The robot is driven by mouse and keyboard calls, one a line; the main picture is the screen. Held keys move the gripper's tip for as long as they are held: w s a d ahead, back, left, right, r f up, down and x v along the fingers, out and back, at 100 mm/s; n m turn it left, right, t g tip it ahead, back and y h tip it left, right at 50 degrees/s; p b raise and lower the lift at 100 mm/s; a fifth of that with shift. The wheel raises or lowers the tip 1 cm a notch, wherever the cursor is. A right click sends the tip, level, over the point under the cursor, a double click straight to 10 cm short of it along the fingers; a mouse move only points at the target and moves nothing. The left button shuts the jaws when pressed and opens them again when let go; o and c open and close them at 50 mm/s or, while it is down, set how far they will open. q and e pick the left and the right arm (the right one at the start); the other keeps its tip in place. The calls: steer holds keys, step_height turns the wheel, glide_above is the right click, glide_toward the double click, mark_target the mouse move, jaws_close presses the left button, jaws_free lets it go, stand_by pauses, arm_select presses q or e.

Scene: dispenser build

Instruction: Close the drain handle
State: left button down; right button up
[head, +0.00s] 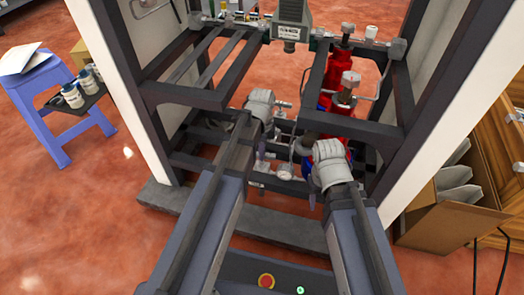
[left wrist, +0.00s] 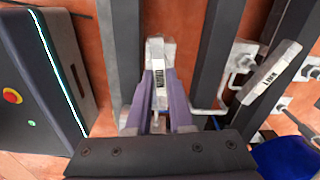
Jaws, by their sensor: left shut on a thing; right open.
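A pale grey lever handle with a white label (left wrist: 158,58) is in the middle of the left wrist view. The label's print is too small to read surely, but this looks like the drain handle. My left gripper (left wrist: 159,112) has its two purple fingers closed on the handle from both sides. In the head view my left gripper (head: 260,165) is low inside the dark frame, and the handle is too small to make out there. My right gripper (head: 312,190) is to its right, mostly hidden by its wrist; nothing is seen in it.
A second labelled lever (left wrist: 270,75) sits to the right in the left wrist view, near pipes. Dark frame bars (left wrist: 214,50) run close on both sides. A red cylinder (head: 343,122) stands behind my right wrist. A blue stool (head: 55,95) is far left, a cardboard box (head: 440,222) right.

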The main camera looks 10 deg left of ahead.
arm_select(q)
steer(key=shift+m, duration=0.8)
steer(key=c, duration=0.8)
jaws_free()
